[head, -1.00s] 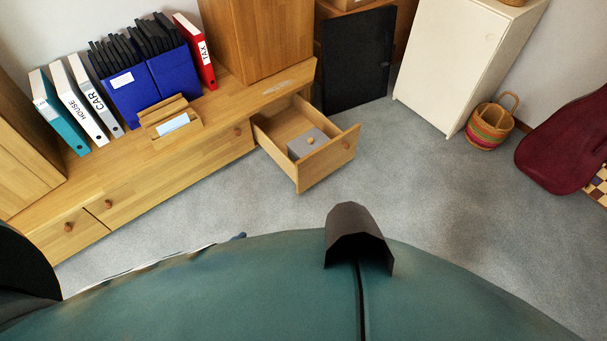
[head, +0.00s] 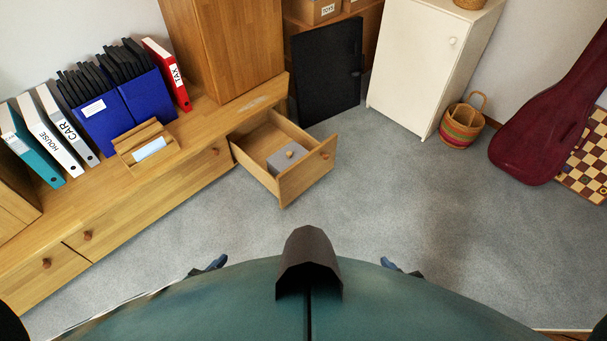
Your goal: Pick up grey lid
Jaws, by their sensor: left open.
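The grey lid (head: 286,157) with a small round wooden knob sits on a small grey box inside the open drawer (head: 308,181). The drawer walls hide the lower part of the box. My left gripper (head: 210,266) shows as a small blue and dark shape at the edge of my body; it is open and empty, well apart from the lid. My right gripper (head: 401,267) shows only as a small blue and dark tip on the other side, and its jaws cannot be made out.
The low wooden cabinet (head: 150,207) carries binders, a blue file box (head: 127,108) and a letter holder (head: 146,144). A white cabinet (head: 424,65), a woven basket (head: 462,124) and a dark red case (head: 540,140) stand right. Grey carpet before the drawer is clear.

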